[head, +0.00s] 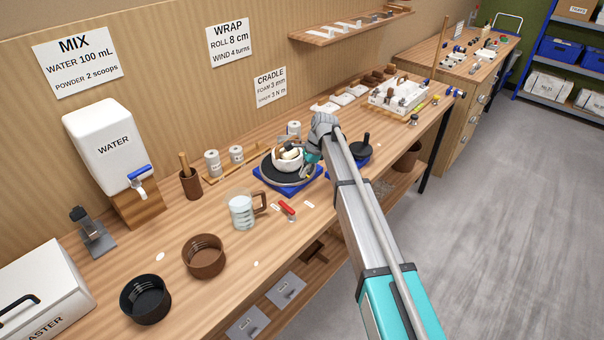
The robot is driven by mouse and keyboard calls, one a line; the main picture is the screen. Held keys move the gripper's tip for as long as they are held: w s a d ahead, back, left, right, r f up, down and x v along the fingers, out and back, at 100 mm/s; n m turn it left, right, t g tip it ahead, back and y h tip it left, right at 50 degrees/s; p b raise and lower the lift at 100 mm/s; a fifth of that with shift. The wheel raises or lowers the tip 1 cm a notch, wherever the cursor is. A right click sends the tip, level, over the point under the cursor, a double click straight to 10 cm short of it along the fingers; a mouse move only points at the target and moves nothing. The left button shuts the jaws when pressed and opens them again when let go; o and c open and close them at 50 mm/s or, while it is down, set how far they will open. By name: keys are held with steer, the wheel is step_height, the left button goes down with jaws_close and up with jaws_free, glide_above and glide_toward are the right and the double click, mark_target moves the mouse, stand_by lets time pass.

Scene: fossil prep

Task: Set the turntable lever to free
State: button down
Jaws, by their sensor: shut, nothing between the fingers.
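The turntable has a blue base (262,184) and a dark round top, and stands on the workbench in the middle of the head view. A white bowl-like piece (287,161) with lumpy pale and dark contents sits on it. My gripper (307,171) is shut and empty at the turntable's right side, pointing down; I cannot tell whether it touches it. A small red piece (287,208) lies in front of the turntable, with small white labels near it. I cannot tell whether this is the lever, nor read its setting. My arm and gripper hide the turntable's right side.
A clear measuring jug (241,210) stands left of the red piece. A second blue base with a black knobbed piece (361,150) is right of my arm. A brown bowl (204,257) and a black bowl (145,299) stand at front left. A water tank (107,146) is behind.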

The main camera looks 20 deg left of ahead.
steer(key=shift+p+v, duration=0.6)
steer(key=shift+v, duration=0.35)
steer(key=shift+w, duration=0.1)
steer(key=s+d+f+n+t+h, duration=0.1)
steer(key=s+d+n, duration=0.15)
steer(key=d, duration=1.25)
steer(key=s+d+n+t, duration=0.15)
steer(key=s+d, duration=0.25)
steer(key=d, duration=1)
steer(key=s+d+n+h, duration=0.1)
steer(key=s+d+n, duration=0.1)
steer(key=s+d, duration=0.4)
steer(key=s+d+n+h, duration=0.1)
steer(key=s+d+n, duration=0.2)
steer(key=s+d, duration=0.4)
steer(key=d+f, duration=0.1)
steer(key=d, duration=0.7)
steer(key=shift+s+d+b, duration=0.3)
steer(key=shift+d+b, duration=0.05)
steer(key=shift+d, duration=0.05)
steer(key=shift+t, duration=0.25)
